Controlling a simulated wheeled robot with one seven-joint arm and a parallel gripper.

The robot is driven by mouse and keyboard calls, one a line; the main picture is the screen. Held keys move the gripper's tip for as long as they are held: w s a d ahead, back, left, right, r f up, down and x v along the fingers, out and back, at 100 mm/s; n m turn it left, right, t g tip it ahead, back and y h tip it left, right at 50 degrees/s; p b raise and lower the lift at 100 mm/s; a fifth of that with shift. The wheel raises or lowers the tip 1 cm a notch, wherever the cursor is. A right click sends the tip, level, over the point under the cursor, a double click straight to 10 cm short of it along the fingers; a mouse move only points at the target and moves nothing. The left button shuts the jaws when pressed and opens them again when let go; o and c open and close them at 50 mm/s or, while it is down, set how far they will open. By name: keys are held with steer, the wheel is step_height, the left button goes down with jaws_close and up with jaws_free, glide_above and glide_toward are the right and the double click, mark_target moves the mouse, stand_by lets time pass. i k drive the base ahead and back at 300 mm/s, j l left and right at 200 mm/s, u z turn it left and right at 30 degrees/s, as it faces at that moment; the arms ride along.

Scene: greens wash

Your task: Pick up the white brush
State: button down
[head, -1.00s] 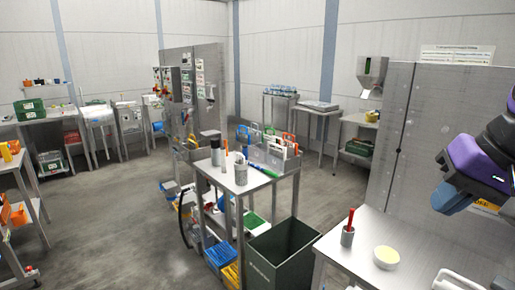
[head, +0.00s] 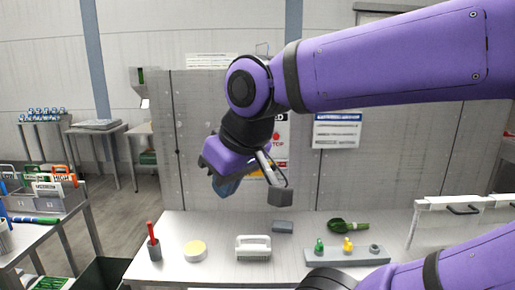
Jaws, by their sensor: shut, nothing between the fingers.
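The white brush (head: 253,252) lies on the steel table in front of me, near the middle of its left half. It has a white handle loop on top and bristles along its front edge. My gripper (head: 226,188) hangs in the air above the back of the table, up and to the left of the brush, clear of it.
On the table (head: 210,225) stand a cup with a red-handled tool (head: 153,245), a yellow-topped round tub (head: 195,250), a grey block (head: 283,226), a green scoop (head: 345,225) and a grey tray (head: 318,257) with small fittings. A grey partition (head: 220,105) rises behind. A dark bin (head: 105,275) stands at left.

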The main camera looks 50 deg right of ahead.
mark_target(243, 252)
steer(key=u, duration=2.65)
steer(key=z, duration=3.6)
steer(key=j+z, duration=0.1)
steer(key=j, duration=0.6)
